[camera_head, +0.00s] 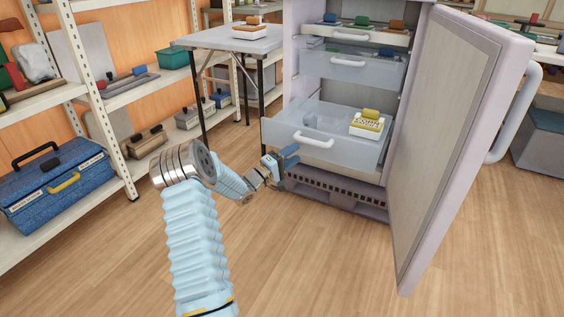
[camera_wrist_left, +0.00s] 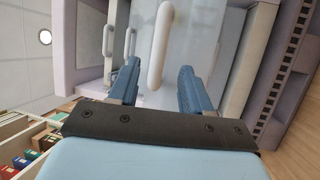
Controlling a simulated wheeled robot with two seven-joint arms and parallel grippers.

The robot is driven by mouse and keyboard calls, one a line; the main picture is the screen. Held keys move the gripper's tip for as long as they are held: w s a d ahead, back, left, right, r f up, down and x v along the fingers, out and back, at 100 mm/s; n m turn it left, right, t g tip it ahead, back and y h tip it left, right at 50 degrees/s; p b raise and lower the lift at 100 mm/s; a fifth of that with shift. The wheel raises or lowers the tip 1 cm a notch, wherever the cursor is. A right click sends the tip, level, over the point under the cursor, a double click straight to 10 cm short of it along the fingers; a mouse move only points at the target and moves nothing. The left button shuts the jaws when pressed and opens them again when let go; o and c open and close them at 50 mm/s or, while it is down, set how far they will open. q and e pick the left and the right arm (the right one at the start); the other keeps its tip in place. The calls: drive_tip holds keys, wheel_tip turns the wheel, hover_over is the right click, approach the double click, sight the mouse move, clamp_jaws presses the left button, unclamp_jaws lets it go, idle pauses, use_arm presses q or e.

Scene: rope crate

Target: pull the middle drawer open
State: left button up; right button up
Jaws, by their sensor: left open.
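An open cabinet like a fridge holds drawers one above another. The lower drawer (camera_head: 285,138) stands well out, its white handle (camera_head: 317,141) on the front. A drawer above it (camera_head: 330,68) has a white handle (camera_head: 348,63) and stands out less. It looks like the middle one, but I cannot be sure. My left gripper (camera_head: 284,163) is open and empty, low in front of the lower drawer. In the left wrist view a large white handle (camera_wrist_left: 160,45) lies ahead, between the lines of the two fingers (camera_wrist_left: 152,88), seemingly apart from them. My right gripper is not in view.
The cabinet door (camera_head: 450,140) stands wide open at the right. A yellow-and-white box (camera_head: 368,123) is in the lower drawer. A small table (camera_head: 235,42) stands left of the cabinet. Shelving with a blue toolbox (camera_head: 60,185) is at far left. The wooden floor in front is clear.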

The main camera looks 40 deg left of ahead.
use_arm(q)
drive_tip(key=v, duration=0.5)
drive_tip(key=shift+s, duration=0.15)
